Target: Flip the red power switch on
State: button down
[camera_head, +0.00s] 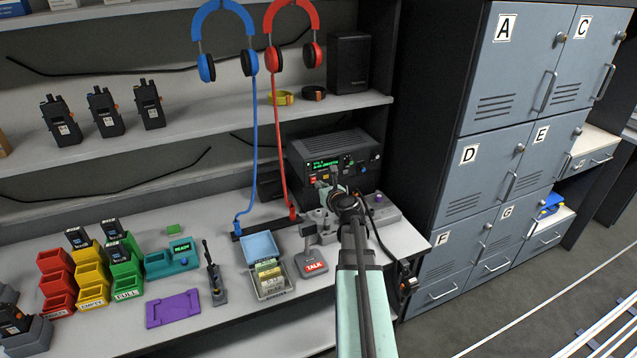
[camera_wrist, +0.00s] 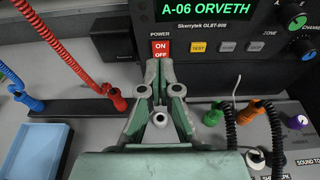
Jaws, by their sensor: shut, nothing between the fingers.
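The red power switch (camera_wrist: 161,49) sits on the front panel of a black radio unit, under a white POWER label. It is marked ON above and OFF below. The radio (camera_head: 340,150) stands at the back of the counter, and its display (camera_wrist: 204,10) is lit green and reads A-06 ORVETH. My gripper (camera_wrist: 161,75) is shut and empty, its fingertips just below the switch in the wrist view. I cannot tell whether they touch it. In the head view my gripper (camera_head: 333,180) is in front of the radio and hides part of its panel.
Yellow TEST button (camera_wrist: 198,47) and grey buttons lie right of the switch. Coloured plugs, including a green one (camera_wrist: 213,114), stand below the panel. A red cord (camera_head: 279,150) hangs at left.

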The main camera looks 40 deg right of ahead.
jog(key=r+b+v, duration=0.1)
jog(key=v, duration=0.9)
jog(key=shift+w+d+r, duration=0.15)
jog(key=shift+w+r, duration=0.15)
jog(key=shift+r, duration=0.1)
